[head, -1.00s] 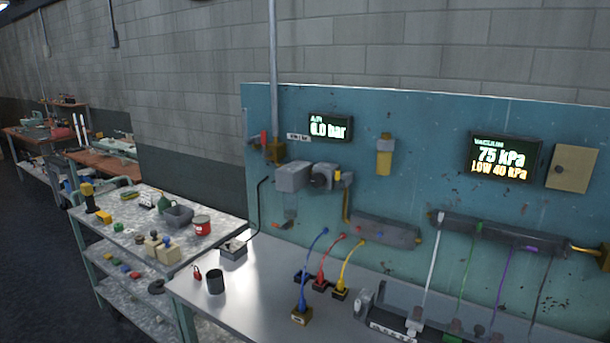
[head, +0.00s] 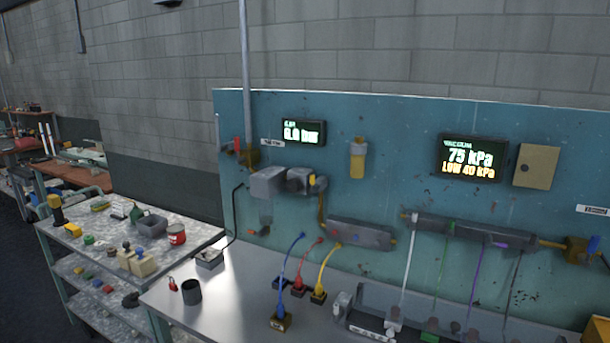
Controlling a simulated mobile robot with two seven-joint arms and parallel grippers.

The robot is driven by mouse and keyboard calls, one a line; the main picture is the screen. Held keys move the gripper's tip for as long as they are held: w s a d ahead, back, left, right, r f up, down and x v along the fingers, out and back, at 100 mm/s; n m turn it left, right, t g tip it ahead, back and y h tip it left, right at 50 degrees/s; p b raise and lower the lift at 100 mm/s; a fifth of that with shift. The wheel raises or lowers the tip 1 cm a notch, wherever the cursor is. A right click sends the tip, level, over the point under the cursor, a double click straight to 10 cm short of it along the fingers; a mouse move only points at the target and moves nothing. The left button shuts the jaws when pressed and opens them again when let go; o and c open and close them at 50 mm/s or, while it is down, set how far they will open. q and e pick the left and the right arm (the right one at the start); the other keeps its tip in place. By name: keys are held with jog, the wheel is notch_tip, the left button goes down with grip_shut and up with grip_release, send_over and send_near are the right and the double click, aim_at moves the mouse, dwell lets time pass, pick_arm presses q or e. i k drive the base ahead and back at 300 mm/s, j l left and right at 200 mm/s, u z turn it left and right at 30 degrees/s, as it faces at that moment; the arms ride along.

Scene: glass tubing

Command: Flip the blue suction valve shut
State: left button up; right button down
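A brass valve body (head: 576,250) with a blue handle (head: 594,248) is at the far right of the teal panel in the head view, at the right end of the dark vacuum manifold (head: 465,231). The handle looks roughly upright, but it is small and I cannot tell its exact angle. The vacuum display (head: 472,159) above reads 75 kPa, with LOW 40 kPa under it. Neither of my grippers is in view.
White, green, purple and dark hoses hang from the manifold to the bench. Blue, red and yellow hoses (head: 324,272) stand on the bench (head: 230,290) at the middle. A red-handled valve (head: 238,146) is on the panel's left. A shelf cart (head: 85,240) stands at left.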

aim_at(585, 259)
jog(key=z, duration=1.65)
